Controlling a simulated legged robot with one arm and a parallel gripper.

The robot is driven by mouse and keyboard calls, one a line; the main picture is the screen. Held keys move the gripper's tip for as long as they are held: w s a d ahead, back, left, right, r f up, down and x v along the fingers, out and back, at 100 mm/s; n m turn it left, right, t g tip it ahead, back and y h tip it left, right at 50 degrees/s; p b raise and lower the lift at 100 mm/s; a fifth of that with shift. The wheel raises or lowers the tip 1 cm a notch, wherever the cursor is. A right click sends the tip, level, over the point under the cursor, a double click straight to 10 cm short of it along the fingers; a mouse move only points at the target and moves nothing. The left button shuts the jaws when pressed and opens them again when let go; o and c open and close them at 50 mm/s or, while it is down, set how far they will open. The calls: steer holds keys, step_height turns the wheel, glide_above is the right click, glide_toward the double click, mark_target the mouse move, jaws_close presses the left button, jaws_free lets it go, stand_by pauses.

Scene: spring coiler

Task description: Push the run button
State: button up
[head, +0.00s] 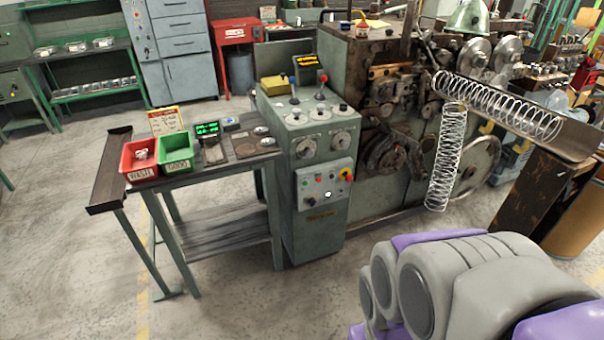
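The spring coiler's grey-green control cabinet (318,225) stands left of the coiler body, in the middle of the head view. A light button panel (323,188) sits on its front. The labels are too small to read, so I cannot tell for certain which is the run button. My grey and purple arm links fill the bottom right, apart from the panel. My gripper is not in view.
A bench (225,165) with a red bin (139,159) and a green bin (175,151) stands left of the cabinet. Long coiled springs (447,157) hang and lie at the coiler's right. The concrete floor (255,300) in front of the cabinet is clear.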

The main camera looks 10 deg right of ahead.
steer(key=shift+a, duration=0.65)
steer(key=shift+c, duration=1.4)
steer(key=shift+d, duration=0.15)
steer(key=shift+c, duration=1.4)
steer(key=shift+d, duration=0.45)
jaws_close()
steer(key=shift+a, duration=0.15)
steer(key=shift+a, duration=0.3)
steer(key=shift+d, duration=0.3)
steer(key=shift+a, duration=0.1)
